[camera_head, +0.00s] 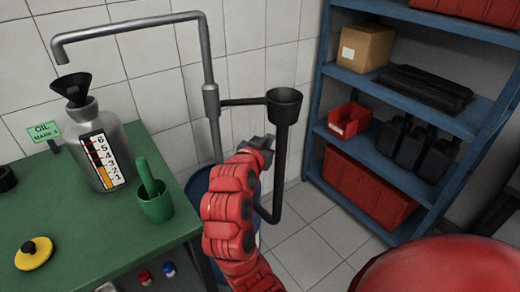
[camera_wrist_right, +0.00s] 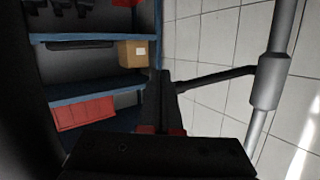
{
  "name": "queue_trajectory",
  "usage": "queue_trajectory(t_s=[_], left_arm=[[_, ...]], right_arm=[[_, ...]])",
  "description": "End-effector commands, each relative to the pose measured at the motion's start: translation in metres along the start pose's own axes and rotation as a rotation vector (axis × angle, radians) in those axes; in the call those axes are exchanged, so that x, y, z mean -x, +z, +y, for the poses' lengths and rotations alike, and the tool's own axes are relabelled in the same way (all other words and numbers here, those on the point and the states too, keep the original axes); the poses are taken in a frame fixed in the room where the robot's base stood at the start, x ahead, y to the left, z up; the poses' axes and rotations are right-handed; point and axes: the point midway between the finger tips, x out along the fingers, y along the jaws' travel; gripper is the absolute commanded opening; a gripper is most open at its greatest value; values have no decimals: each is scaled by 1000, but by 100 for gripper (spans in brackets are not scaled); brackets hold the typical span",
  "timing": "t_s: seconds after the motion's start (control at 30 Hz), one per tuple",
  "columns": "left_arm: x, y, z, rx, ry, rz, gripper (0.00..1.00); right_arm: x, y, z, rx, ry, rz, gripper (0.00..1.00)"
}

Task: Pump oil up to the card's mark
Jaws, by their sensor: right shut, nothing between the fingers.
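A green card (camera_head: 43,131) on the table reads "OIL MARK 4". Beside it stands a grey oil bottle (camera_head: 122,134) with a black funnel (camera_head: 75,90) in its neck. Its scale (camera_head: 101,160) runs from 1 to 6, and the yellow column ends low, around 2. The grey pump pipe (camera_head: 207,60) bends over so its spout hangs above the funnel. A black side arm (camera_head: 243,101) joins it to a black cup-shaped end (camera_head: 284,104) with a curved rod below. My right gripper (camera_head: 262,145) is shut and empty, close beside that rod; contact is unclear. My left gripper is out of view.
A green cup (camera_head: 155,205) with a green stick and a yellow disc (camera_head: 34,252) with a black knob sit on the green table (camera_head: 90,262). A blue drum (camera_head: 198,186) stands under the pump. A blue shelf (camera_head: 398,179) with boxes stands at right; tiled floor lies between.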

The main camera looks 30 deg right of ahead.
Motion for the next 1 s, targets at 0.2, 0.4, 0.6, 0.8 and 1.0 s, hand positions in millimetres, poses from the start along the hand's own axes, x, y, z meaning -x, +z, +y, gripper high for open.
queue_trajectory(t_s=[0.2, 0.4, 0.6, 0.8, 1.0], left_arm=[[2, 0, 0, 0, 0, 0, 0], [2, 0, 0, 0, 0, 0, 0], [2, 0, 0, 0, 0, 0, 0], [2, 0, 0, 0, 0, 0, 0], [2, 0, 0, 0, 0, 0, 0]], right_arm=[[48, -3, -1, -3, -5, 9, 0], [70, -3, 0, -2, -1, 8, 0], [74, -3, 1, -3, 1, 6, 0], [74, -3, 1, -4, 1, 6, 0], [74, -3, 1, -4, 1, 7, 0]])
